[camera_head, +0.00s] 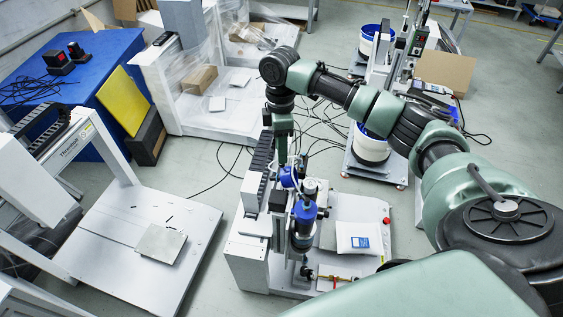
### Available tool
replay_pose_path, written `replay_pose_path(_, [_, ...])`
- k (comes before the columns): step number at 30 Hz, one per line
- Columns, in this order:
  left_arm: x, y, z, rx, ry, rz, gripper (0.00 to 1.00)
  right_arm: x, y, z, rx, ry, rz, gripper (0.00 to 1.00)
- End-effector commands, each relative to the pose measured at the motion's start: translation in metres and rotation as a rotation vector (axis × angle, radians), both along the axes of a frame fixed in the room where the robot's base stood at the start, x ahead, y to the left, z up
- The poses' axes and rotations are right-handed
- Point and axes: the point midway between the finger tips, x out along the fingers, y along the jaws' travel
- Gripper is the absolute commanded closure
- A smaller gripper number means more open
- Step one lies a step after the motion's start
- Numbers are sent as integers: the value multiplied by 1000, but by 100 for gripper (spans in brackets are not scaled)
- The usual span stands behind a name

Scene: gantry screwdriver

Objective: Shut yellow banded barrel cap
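I cannot make out a barrel with a yellow band or its cap. Two white drums with blue tops show: a nearer drum (371,150) right of centre, partly hidden by my arm, and a farther drum (368,47) near the top. My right arm comes in from the right and bends down at the wrist over the bench. My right gripper (288,165) is small, at the end of the wrist, beside a blue and white part. Whether its fingers are open or shut, or touch that part, cannot be told. My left gripper is not in view.
A bench (248,255) carries a blue cylindrical tool (304,212), a dark rack (260,158) and a white packet (358,238). A gantry base (130,235) stands left with a grey plate (162,243). Cables cross the floor. A blue table (88,72) is at upper left.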

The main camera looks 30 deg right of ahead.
Motion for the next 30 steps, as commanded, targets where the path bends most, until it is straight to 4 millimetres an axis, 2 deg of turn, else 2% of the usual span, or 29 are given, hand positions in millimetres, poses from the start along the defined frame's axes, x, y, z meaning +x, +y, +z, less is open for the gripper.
replay_pose_path(3, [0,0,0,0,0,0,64,-3,1,-22,-2,3,0,63])
replay_pose_path(9, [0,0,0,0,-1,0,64,-5,3,-47,-1,0,0,63])
replay_pose_path(20, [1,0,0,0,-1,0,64,-6,3,-54,-1,-2,0,63])
replay_pose_path(21, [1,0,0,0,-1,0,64,-6,3,-54,-1,-2,0,68])
replay_pose_path(24, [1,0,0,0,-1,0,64,-6,3,-54,-1,-2,0,96])
replay_pose_path(25, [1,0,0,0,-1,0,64,-6,3,-54,-1,-2,1,100])
replay_pose_path(30, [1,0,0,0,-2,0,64,-6,4,-54,-1,-2,1,100])
